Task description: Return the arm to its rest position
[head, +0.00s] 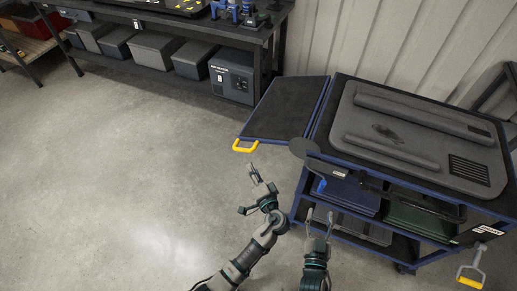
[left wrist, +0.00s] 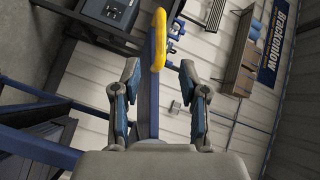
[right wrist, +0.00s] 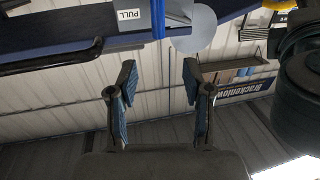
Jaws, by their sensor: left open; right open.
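My left gripper (head: 250,191) is open and empty over the bare floor, left of the cart and below its fold-out side shelf. In the left wrist view my left gripper's fingers (left wrist: 158,72) stand apart, with a yellow handle beyond them. My right gripper (head: 319,218) is open and empty, low beside the cart's left end. In the right wrist view its fingers (right wrist: 159,68) are spread with only the wall behind. Neither gripper visibly touches anything. The blue-framed cart (head: 328,112) carries a grey panel (head: 352,110) with a dark dented spot.
The side shelf (head: 280,108) with its yellow handle (head: 245,147) sticks out left of the cart. A round grey disc (head: 304,148) and a labelled drawer (right wrist: 134,15) are near my right gripper. A workbench (head: 170,25) with grey bins stands behind. The floor at left is clear.

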